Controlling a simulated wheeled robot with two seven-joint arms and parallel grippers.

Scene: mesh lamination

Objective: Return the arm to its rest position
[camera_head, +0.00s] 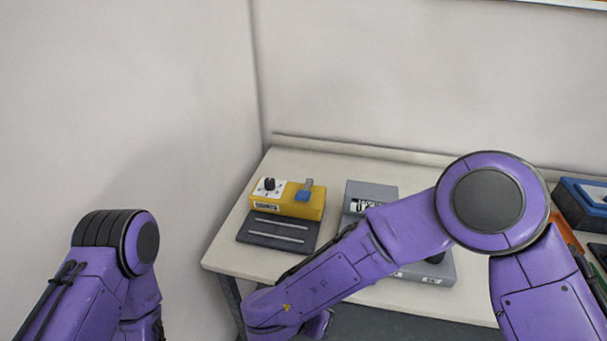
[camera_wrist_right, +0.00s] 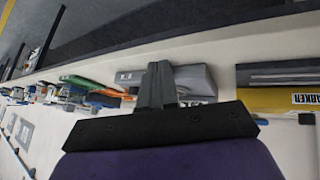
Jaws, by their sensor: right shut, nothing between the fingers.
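My right arm (camera_head: 350,265) reaches across the front of the table in the head view, bent at a large round joint. Its gripper is hidden below the picture's bottom edge there. In the right wrist view my right gripper (camera_wrist_right: 158,85) is shut and empty, its dark fingers pressed together. The fingers point toward the grey device, with no clear contact visible. My left arm (camera_head: 115,270) shows at the lower left of the head view, folded beside the wall. The left gripper is not in view.
A white table (camera_head: 232,252) stands against the wall. A yellow device (camera_head: 310,207) with a dark plate (camera_head: 278,232) sits at its left. A grey device (camera_head: 432,272) with a display is partly behind my right arm. A blue box (camera_head: 580,203) is at the right.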

